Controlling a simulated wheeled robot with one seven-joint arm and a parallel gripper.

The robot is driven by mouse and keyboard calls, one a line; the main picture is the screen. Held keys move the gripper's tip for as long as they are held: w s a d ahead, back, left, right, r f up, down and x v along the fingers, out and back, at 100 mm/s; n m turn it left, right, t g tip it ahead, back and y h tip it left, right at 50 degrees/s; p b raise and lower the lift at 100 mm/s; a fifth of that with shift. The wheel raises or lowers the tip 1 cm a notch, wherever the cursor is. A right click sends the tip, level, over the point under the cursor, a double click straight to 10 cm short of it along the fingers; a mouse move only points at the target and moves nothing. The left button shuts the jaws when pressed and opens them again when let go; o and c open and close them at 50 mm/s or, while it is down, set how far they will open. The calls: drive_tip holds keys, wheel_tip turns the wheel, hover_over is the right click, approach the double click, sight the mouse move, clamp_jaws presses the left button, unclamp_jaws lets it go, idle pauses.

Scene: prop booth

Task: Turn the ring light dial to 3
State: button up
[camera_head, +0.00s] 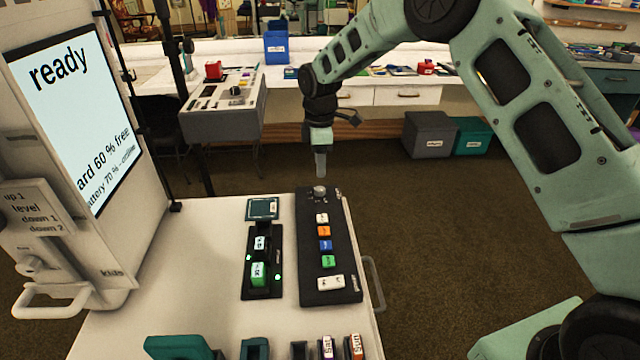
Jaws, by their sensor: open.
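A black control panel (313,289) lies on the white cart top. A grey round dial (320,191) sits at its far end; its marks are too small to read, and I cannot tell for certain that it is the ring light dial. Below it on the panel run white, orange, blue and green buttons and a wide white switch. My gripper (320,172) points down just above this dial, open. Its fingers overlap closely in this view. A small gap seems to separate the fingertips from the dial, but contact is hard to judge.
A screen booth (70,120) reading "ready" stands at left. A grey console (218,108) with another knob stands behind. Small holders line the cart's near edge; a handle (374,284) edges its right.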

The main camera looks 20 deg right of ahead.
sight(320, 188)
wheel_tip(320, 188, down, 8)
drive_tip(key=shift+r+p, duration=0.1)
drive_tip(key=shift+p, duration=0.25)
drive_tip(key=c, duration=1)
